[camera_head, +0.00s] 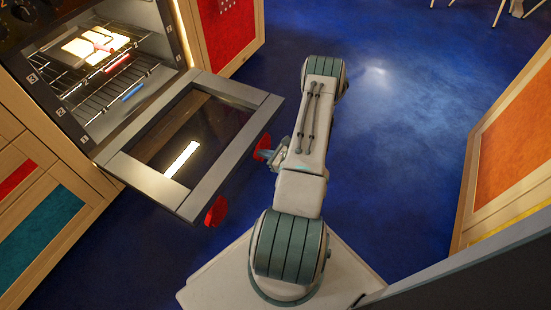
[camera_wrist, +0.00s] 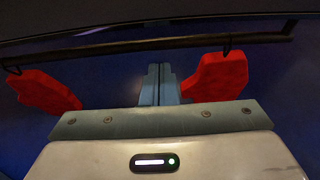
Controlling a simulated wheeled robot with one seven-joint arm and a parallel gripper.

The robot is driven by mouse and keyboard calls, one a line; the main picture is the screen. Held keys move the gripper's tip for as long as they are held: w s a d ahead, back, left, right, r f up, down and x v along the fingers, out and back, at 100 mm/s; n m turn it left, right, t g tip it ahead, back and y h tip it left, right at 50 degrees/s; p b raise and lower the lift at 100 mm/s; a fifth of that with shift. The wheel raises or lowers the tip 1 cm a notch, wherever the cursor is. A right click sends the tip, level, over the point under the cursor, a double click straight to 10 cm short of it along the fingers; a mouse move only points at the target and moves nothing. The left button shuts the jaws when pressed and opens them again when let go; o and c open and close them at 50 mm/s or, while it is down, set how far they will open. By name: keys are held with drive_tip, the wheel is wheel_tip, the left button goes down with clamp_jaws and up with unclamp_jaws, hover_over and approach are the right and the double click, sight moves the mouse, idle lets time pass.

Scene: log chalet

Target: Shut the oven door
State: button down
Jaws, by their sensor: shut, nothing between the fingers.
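The oven (camera_head: 110,60) is at the upper left of the head view, its lit inside in the open. Its door (camera_head: 190,140) is swung down, roughly level, with a dark glass pane in a grey frame. In the wrist view a dark bar (camera_wrist: 130,45), apparently the door's handle, crosses above my gripper (camera_wrist: 158,72). My gripper is shut and empty, its fingertips close to the bar; I cannot tell whether they touch. In the head view my gripper (camera_head: 268,156) is beside the door's outer edge, partly hidden by my arm.
Two red cloth-like pieces hang from the bar by hooks, one left (camera_wrist: 45,90) and one right (camera_wrist: 215,75) of my fingers. Wire racks (camera_head: 100,75) hold a pale item inside the oven. Blue floor (camera_head: 400,110) is clear to the right; an orange-panelled cabinet (camera_head: 510,150) stands at far right.

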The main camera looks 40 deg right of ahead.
drive_tip(key=r, duration=0.2)
drive_tip(key=w+r, duration=0.1)
drive_tip(key=shift+a+r+b, duration=0.2)
drive_tip(key=shift+r+b, duration=0.15)
